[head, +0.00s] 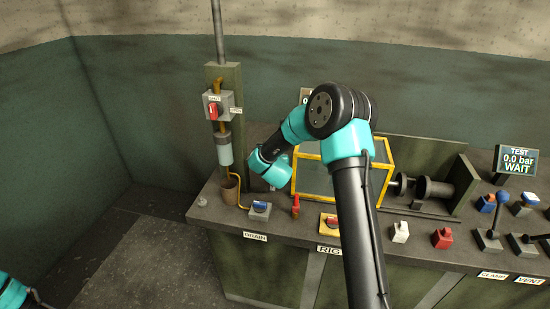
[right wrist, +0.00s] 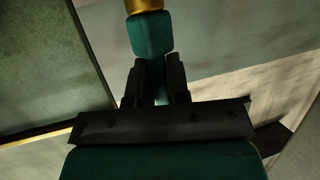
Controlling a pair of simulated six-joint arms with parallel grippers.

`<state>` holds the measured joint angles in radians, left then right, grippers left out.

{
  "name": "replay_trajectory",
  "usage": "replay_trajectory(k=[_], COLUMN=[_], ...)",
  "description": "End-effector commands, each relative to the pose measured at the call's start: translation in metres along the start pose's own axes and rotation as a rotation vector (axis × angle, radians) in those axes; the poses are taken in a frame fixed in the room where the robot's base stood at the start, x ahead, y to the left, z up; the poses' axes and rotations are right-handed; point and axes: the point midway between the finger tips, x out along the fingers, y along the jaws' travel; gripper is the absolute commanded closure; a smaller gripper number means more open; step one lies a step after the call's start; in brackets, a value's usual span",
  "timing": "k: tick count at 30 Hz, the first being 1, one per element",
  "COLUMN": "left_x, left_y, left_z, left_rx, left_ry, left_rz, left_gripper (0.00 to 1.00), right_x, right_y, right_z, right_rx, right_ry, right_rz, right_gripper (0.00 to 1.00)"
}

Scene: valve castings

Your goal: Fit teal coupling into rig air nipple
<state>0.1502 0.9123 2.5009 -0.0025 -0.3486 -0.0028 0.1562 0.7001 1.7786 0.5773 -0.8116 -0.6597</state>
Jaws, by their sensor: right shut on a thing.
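The teal coupling (right wrist: 151,36) shows in the right wrist view as a teal block with a narrower teal part below it. My right gripper (right wrist: 156,72) is shut on that narrower part. A brass piece (right wrist: 145,5) meets the block's far end at the top edge of that view. I cannot tell if it is part of the coupling or the nipple. In the head view my right wrist is at the left end of the bench; its fingers and the coupling are hidden. I cannot make out the rig air nipple there. My left gripper is out of view.
A yellow-framed clear box (head: 382,188) stands close to my right arm. A post (head: 218,80) carries a red-handled switch box (head: 213,109) and a glass cylinder (head: 224,150). A blue switch (head: 260,208) and a red lever (head: 296,205) stand along the bench front (head: 290,232).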

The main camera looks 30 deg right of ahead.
Motion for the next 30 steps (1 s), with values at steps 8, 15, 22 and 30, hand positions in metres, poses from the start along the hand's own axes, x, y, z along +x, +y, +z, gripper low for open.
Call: replay_trajectory(k=[8, 15, 22, 30], left_x=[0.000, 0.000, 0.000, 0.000], left_y=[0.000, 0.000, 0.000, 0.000], left_z=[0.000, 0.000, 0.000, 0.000], left_rx=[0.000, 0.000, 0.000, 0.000], left_ry=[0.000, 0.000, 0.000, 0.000], left_rz=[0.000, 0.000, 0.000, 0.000], left_gripper=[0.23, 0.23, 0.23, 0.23], right_x=[0.003, 0.005, 0.006, 0.006], right_y=[0.000, 0.000, 0.000, 0.000], right_z=[0.007, 0.014, 0.016, 0.016], right_rx=[-0.001, -0.001, 0.000, 0.000], right_ry=[0.000, -0.001, 0.000, 0.000], right_rz=[0.000, 0.000, 0.000, 0.000], right_gripper=[1.00, 1.00, 0.73, 0.54])
